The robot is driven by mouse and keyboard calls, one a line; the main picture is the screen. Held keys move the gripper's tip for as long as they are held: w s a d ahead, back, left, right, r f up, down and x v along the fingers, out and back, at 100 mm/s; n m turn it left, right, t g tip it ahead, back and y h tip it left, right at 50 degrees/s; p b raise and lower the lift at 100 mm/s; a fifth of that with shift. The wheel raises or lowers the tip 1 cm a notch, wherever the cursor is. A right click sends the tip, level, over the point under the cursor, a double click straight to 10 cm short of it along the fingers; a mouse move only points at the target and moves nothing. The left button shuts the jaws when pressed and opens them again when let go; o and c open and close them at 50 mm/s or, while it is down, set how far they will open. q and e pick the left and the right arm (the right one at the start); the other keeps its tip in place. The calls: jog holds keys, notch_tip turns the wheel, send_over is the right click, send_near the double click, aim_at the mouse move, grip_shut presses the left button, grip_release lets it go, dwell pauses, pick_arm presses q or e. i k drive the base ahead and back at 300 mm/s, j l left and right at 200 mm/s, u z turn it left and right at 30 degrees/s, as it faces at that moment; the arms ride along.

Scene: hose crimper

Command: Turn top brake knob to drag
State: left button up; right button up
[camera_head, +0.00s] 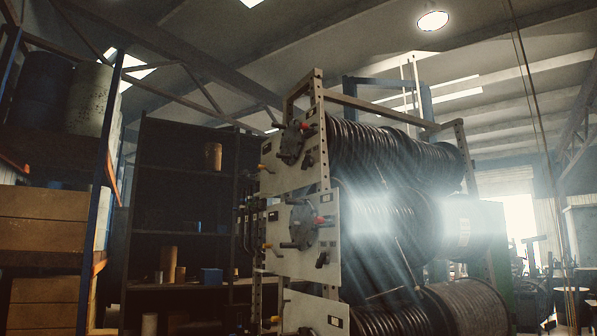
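A steel rack holds hose reels in tiers, each with a pale end plate facing me. The top end plate (272,180) carries a dark round hub with a red-tipped handle (292,142). A small black knob (308,159) sits low on the right of that plate, likely the top brake knob; its setting is too small to read. The middle plate has a similar hub (303,224) and black knob (321,259). Neither of my grippers is in view.
Black hose coils (385,150) fill the reels behind the plates. Dark shelving (180,205) with cans and boxes stands left of the rack. Farther left is a blue-post rack with wooden crates (45,220) and drums. A bright doorway and workbenches lie at the right.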

aim_at(307, 162)
jog(key=i+l+u, duration=0.1)
jog(key=i, duration=0.4)
jog(key=i+l+u, duration=0.1)
jog(key=i+l, duration=0.15)
jog(key=i, duration=0.25)
jog(key=i+l, duration=0.2)
jog(key=i, duration=0.25)
jog(key=i+l+u, duration=0.15)
jog(key=i, duration=0.35)
jog(key=i+l+u, duration=0.1)
jog(key=i+l, duration=0.25)
jog(key=i, duration=0.1)
